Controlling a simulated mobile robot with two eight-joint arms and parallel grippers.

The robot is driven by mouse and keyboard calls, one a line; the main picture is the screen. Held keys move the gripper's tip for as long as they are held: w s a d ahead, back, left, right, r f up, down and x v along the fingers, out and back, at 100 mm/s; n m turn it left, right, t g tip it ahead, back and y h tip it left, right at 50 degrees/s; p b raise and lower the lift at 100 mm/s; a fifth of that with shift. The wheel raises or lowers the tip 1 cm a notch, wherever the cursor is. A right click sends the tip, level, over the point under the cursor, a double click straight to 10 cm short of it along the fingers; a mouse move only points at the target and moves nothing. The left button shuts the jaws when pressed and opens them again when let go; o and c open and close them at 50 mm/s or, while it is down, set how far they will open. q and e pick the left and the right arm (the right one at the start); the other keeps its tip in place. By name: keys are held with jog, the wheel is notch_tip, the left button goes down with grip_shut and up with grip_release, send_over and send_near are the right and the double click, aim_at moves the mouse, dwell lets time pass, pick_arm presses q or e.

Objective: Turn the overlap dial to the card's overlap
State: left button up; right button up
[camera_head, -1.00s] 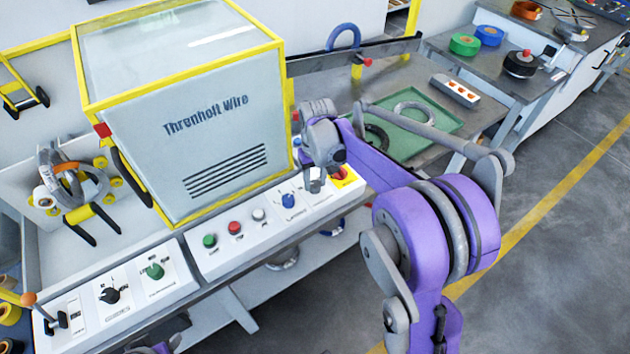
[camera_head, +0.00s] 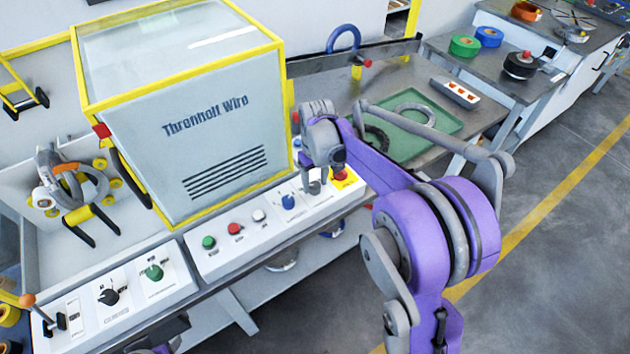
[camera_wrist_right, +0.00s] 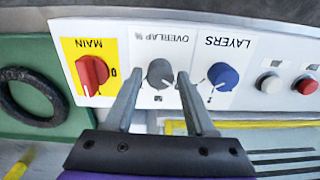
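The grey overlap dial (camera_wrist_right: 160,73) sits on a white plate marked OVERLAP %, which reads upside down in the right wrist view. A white mark shows on its lower part. My right gripper (camera_wrist_right: 158,82) is open, with one finger on each side of the dial and a gap on both sides. In the head view this gripper (camera_head: 315,182) hangs over the right end of the control panel and largely covers the dial. I cannot make out the card with the overlap value.
The blue LAYERS dial (camera_wrist_right: 223,76) and red MAIN switch (camera_wrist_right: 91,73) flank the overlap dial closely. The guarded machine housing (camera_head: 190,130) stands behind the panel. A green tray (camera_head: 440,122) with rings lies to the right.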

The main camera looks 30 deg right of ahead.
aim_at(315, 185)
jog(key=shift+o, duration=0.8)
notch_tip(315, 185, up, 11)
jog(key=shift+p, duration=0.35)
jog(key=shift+f, duration=0.1)
jog(key=s+a+f+t, duration=0.1)
jog(key=s+a+f, duration=0.1)
jog(key=s, duration=0.5)
jog(key=s+a+f+t+p, duration=0.1)
jog(key=s+a+f+t, duration=0.1)
jog(key=s+a, duration=0.3)
jog(key=s+a+f+t, duration=0.2)
jog(key=s+a, duration=0.1)
jog(key=s, duration=0.6)
jog(key=shift+s+a+m+p, duration=0.2)
jog(key=shift+s+m+p, duration=0.05)
jog(key=shift+m+p, duration=0.05)
jog(key=shift+f, duration=0.1)
dwell(0.3)
